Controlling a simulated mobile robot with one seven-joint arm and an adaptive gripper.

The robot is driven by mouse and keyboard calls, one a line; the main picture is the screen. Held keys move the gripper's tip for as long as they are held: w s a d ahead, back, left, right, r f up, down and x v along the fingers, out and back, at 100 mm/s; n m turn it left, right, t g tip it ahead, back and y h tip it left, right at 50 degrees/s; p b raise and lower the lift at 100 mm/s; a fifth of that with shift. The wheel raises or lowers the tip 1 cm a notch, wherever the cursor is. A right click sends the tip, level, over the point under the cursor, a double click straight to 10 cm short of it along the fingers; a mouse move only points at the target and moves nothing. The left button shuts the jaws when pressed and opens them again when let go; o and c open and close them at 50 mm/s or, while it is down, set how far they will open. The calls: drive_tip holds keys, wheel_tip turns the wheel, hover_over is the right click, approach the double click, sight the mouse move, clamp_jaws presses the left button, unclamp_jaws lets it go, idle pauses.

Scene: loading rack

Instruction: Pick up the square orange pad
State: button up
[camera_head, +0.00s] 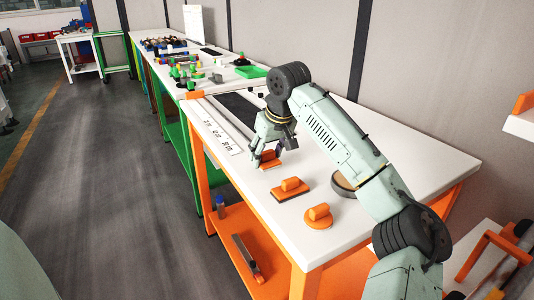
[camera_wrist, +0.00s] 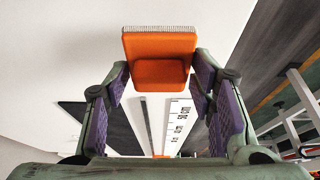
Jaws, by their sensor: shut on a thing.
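My gripper (camera_head: 268,151) is shut on a straight-edged orange pad (camera_head: 271,163) near the middle of the white table. In the wrist view the pad (camera_wrist: 159,45) is between my purple-lined fingers, which press on the sides of its raised grip. A thin grey, rough-looking layer (camera_wrist: 158,29) runs along its edge. The pad is at or just above the tabletop; I cannot tell whether it touches. A second straight-edged orange pad (camera_head: 290,190) with a raised grip lies nearer on the table. A round orange pad (camera_head: 318,215) lies closer still.
The white table (camera_head: 400,165) has orange legs. A round dark-rimmed object (camera_head: 343,185) is partly behind my arm. A marked white strip (camera_head: 212,127) and a dark panel (camera_head: 240,108) lie beyond my gripper. A green tray (camera_head: 251,72) and many small parts stand farther back.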

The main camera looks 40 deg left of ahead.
wheel_tip(320, 180, up, 3)
drive_tip(key=shift+f+p, duration=0.2)
drive_tip(key=shift+p, duration=0.8)
drive_tip(key=shift+s+d+f+b, duration=0.5)
drive_tip(key=shift+s+d+b, duration=0.1)
drive_tip(key=shift+s+b, duration=0.2)
drive_tip(key=s+d, duration=0.2)
drive_tip(key=s, duration=0.1)
drive_tip(key=s+d+r, duration=0.1)
drive_tip(key=s+d, duration=0.5)
drive_tip(key=shift+s+r, duration=0.2)
drive_tip(key=shift+r, duration=0.2)
drive_tip(key=shift+s+d, duration=0.45)
drive_tip(key=shift+s, duration=0.25)
drive_tip(key=o, duration=0.6)
drive_tip(key=shift+c, duration=0.2)
drive_tip(key=c, duration=0.4)
drive_tip(key=shift+c, duration=0.2)
drive_tip(key=shift+f, duration=0.1)
